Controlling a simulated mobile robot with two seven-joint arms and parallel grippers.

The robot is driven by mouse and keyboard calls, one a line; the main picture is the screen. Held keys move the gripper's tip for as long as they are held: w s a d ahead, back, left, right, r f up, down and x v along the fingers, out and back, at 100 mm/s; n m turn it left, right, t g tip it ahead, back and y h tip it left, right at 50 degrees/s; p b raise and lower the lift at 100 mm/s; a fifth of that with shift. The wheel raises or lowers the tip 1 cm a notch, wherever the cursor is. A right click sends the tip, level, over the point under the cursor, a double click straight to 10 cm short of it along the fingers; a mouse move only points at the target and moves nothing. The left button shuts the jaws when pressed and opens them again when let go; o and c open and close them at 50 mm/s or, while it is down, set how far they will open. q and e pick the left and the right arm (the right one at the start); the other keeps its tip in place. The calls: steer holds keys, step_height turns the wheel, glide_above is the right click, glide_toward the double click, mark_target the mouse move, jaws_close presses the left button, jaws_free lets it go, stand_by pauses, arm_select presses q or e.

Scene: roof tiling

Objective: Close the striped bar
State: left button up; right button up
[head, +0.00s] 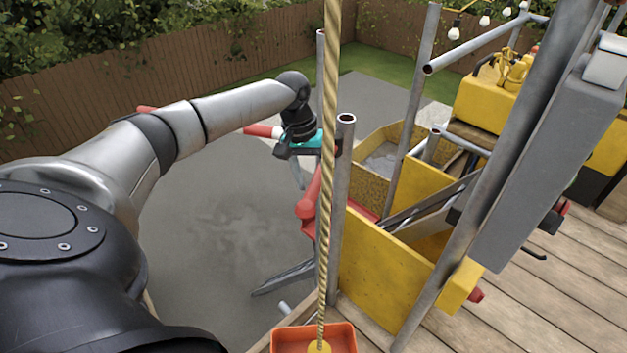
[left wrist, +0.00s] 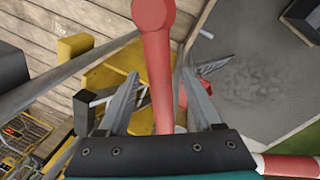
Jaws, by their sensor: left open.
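The striped bar (head: 262,131) shows in the head view as a short red and white length left of my left gripper. A red and white length also shows at the lower right of the left wrist view (left wrist: 290,166). My left gripper (head: 294,152) is beside the metal post, partly hidden by the rope. In the left wrist view the left gripper (left wrist: 160,100) is open, with a red rod (left wrist: 158,75) with a rounded end running between its fingers. I cannot tell whether the fingers touch the rod. My right gripper is not in view.
A rope (head: 328,180) hangs in front, down to an orange tub (head: 313,340). A metal post (head: 342,210) stands close right of my left gripper. Yellow panels (head: 385,270) and slanted tubes stand at the right. Grey paved ground (head: 215,220) is open beneath my left arm.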

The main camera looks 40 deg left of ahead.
arm_select(q)
jaws_close()
stand_by(0.5)
stand_by(0.9)
